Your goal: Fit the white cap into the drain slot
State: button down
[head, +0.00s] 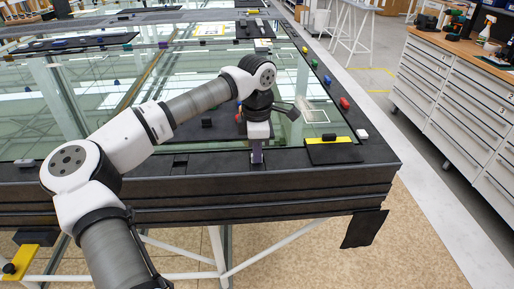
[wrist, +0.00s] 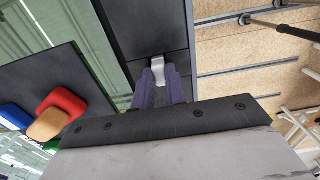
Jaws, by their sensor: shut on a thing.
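My gripper (head: 257,157) points down at the front rail of the dark glazed frame (head: 220,160), left of its near right corner. In the wrist view my gripper (wrist: 160,76) has its two purple fingers closed on the small white cap (wrist: 158,60). The cap shows at the fingertips, over the dark rail (wrist: 150,25); I cannot tell whether it touches the rail. In the head view the fingers hide the cap. A dark rectangular mark (head: 180,161) on the rail left of my gripper may be a slot. The drain slot itself cannot be made out for certain.
Red (head: 344,103) and blue (head: 327,80) blocks and a white block (head: 362,134) lie along the right rail. A black and yellow piece (head: 330,141) lies near the corner. Glass fills the frame. A drawer bench (head: 450,100) stands at right, across a clear aisle.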

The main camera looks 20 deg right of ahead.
jog(key=shift+f, duration=0.15)
jog(key=c, duration=1.4)
grip_release()
jog(key=shift+c, duration=0.2)
notch_tip(320, 180, up, 12)
jog(key=b, duration=0.1)
jog(key=shift+r+b, duration=0.2)
jog(key=shift+b, duration=0.15)
